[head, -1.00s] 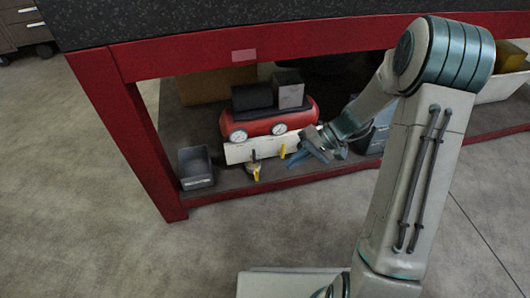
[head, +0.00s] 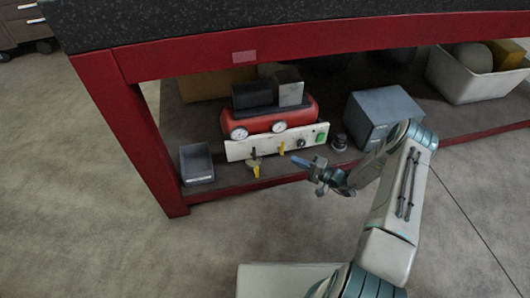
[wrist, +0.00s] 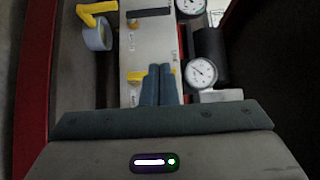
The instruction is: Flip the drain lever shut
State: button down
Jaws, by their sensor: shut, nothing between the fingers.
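The red compressor (head: 262,122) stands on the low shelf with a white front panel (head: 235,151). One yellow lever (head: 256,171) sits on a valve that sticks out at the panel's lower left; in the wrist view this yellow lever (wrist: 95,10) is at the top left, beside a grey round fitting. A second yellow lever (head: 281,147) is on the panel; in the wrist view it (wrist: 136,76) is partly hidden behind my fingertips. The labels are too small to tell which is the drain. My gripper (head: 295,161) is shut and empty, in front of the second lever; contact cannot be told.
Two round gauges (head: 239,134) sit above the panel, with a green switch (head: 321,138) at its right end. A grey bin (head: 197,165) stands left, a blue-grey box (head: 383,112) right. The red table frame (head: 140,135) and overhead top border the space. Floor in front is clear.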

dwell(0.3)
jog(key=b, duration=0.4)
send_near(254, 153)
jog(key=w+a, duration=0.3)
jog(key=w, duration=0.2)
jog(key=shift+s+a+r+b, duration=0.1)
jog(key=shift+a+r+b, duration=0.2)
jog(key=shift+a, duration=0.55)
jog(key=shift+a+r, duration=0.1)
jog(key=shift+s+n+h+p, duration=0.1)
jog(key=shift+n+h+p, duration=0.2)
jog(key=shift+p, duration=0.2)
